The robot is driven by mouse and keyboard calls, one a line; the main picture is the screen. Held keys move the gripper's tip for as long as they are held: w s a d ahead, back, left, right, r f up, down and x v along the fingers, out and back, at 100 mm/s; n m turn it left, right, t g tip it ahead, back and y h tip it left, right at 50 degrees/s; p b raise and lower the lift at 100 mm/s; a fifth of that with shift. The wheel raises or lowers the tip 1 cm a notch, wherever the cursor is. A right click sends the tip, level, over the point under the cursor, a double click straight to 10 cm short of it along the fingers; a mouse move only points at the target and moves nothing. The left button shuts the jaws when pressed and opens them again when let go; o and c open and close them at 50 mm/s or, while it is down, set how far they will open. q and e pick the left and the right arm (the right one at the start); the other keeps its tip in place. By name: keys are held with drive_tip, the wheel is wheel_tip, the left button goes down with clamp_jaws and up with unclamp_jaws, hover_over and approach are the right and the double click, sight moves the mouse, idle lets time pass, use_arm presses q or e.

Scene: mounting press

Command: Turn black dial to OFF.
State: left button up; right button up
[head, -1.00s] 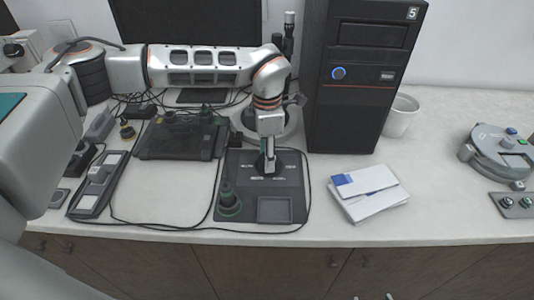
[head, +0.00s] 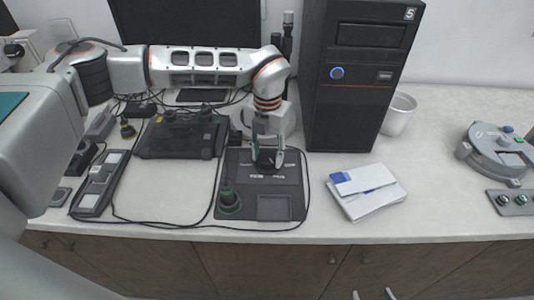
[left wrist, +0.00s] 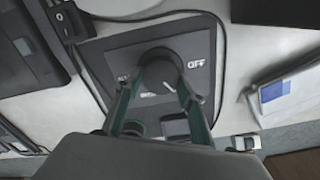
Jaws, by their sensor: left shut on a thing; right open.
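The black dial (head: 268,165) sits on the dark control panel (head: 238,163) on the counter. In the left wrist view the dial (left wrist: 166,66) is round, with a short white mark near its lower right side. The white OFF label (left wrist: 195,64) lies right of the dial, and other labels to its left and below are partly hidden. My left gripper (head: 268,158) comes from above and is shut on the dial, one finger on each side; its fingers also show in the left wrist view (left wrist: 158,92). My right gripper's (head: 372,294) fingertips show apart at the bottom edge.
A green-ringed black knob (head: 230,202) and a recessed square (head: 274,207) are on the panel's front part. A cable runs around the panel. The black computer tower (head: 350,110) stands behind right, with white papers (head: 366,190) in front. The counter between papers and grey device (head: 498,150) is clear.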

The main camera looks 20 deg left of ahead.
sight(269, 158)
use_arm(q)
drive_tip(key=n, duration=0.5)
drive_tip(key=shift+d+n, duration=0.1)
drive_tip(key=shift+n, duration=0.2)
drive_tip(key=n, duration=0.5)
drive_tip(key=shift+w+d+n, duration=0.1)
drive_tip(key=shift+n, duration=0.3)
drive_tip(key=o, duration=1.1)
wheel_tip(269, 158, up, 12)
idle(0.3)
